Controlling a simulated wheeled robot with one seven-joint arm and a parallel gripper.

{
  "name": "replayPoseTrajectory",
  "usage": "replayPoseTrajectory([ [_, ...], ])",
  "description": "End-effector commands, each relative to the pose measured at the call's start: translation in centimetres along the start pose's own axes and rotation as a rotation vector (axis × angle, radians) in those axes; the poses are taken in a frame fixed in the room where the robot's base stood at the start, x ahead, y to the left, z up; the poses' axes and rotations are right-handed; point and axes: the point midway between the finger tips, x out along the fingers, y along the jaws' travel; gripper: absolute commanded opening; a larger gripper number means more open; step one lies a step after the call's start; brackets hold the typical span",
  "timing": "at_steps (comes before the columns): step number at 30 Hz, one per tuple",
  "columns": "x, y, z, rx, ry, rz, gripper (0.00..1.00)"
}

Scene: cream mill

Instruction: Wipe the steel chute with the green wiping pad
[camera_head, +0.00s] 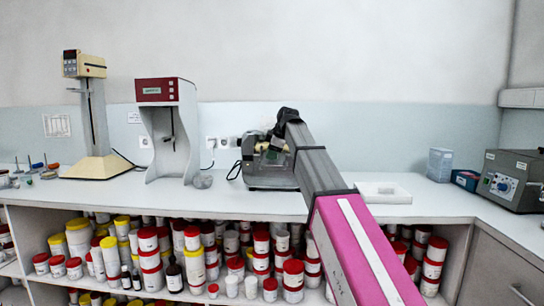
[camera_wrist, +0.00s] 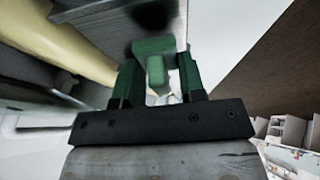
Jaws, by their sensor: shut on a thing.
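The green wiping pad (camera_wrist: 154,47) is held between the green fingers of my gripper (camera_wrist: 157,75) in the wrist view. A grey metal surface (camera_wrist: 105,14), which looks like the steel chute, lies just beyond the pad at the top of that view. A dark shadow falls on it by the pad. The pad is very close to this surface; I cannot tell whether they touch. In the head view my arm reaches to the grey machine (camera_head: 268,178) on the bench. My wrist hides part of the machine, and the pad and chute are not clear there.
A cream rounded body (camera_wrist: 62,45) is close on the left in the wrist view. On the bench (camera_head: 115,192) stand a cream stand mixer (camera_head: 95,165), a white device with a red panel (camera_head: 158,90), a white tray (camera_head: 384,193) and a grey control box (camera_head: 514,180). Shelves below hold several jars.

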Motion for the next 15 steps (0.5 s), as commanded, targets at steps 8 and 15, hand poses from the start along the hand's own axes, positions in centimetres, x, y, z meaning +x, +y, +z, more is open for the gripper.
replayPoseTrajectory([
  [8, -2.2, 0.7, -0.9, 0.0, 0.0, 0.0, 0.18],
  [15, -4.0, 1.2, -1.7, 0.0, 0.0, 0.0, 0.18],
])
